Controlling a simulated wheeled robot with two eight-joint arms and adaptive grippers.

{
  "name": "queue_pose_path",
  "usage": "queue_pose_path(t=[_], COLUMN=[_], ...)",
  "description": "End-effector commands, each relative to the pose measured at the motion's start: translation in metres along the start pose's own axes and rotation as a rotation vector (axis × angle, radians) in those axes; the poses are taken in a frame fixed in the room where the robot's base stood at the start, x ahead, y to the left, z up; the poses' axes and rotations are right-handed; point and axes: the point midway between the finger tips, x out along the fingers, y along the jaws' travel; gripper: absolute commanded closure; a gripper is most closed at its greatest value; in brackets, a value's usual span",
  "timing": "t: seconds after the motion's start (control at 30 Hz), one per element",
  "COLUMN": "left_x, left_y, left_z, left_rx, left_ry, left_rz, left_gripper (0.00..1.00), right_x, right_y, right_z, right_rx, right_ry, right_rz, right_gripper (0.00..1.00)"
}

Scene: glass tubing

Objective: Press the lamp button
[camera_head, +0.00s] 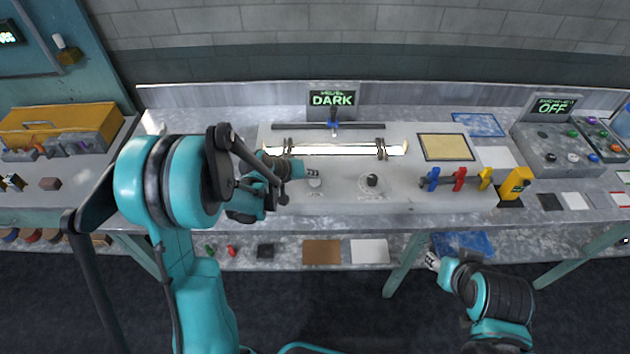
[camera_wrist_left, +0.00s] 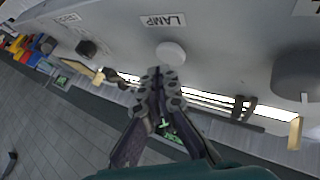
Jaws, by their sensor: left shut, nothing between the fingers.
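The lamp button (camera_wrist_left: 170,52) is a round pale cap beside a LAMP label (camera_wrist_left: 163,20) in the left wrist view. In the head view the button (camera_head: 315,183) shows on the grey bench panel just in front of my left gripper (camera_head: 314,173). My left gripper is shut and empty, its fingertips (camera_wrist_left: 160,74) right beside the button; I cannot tell whether they touch it. A display (camera_head: 332,98) behind the panel reads DARK. My right gripper (camera_head: 432,261) is low in front of the bench, away from the button; its fingers are too small to read.
A glowing glass tube (camera_head: 335,149) lies across two dark holders behind the button. A black knob (camera_head: 372,180) stands right of the button; another dark knob (camera_wrist_left: 297,75) is close by in the wrist view. Coloured clamps (camera_head: 459,179) and a yellow block (camera_head: 514,183) stand farther right.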

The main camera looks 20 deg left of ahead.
Motion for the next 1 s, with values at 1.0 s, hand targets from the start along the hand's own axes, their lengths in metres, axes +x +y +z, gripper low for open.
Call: queue_pose_path(t=[1.0], left_x=[0.007], left_y=[-0.0051], left_z=[0.0052], left_rx=[0.0], left_ry=[0.0], left_rz=[0.0], left_gripper=[1.0], right_x=[0.0097], right_y=[0.0], right_z=[0.0069], right_rx=[0.0], right_ry=[0.0], right_rz=[0.0], right_gripper=[0.6])
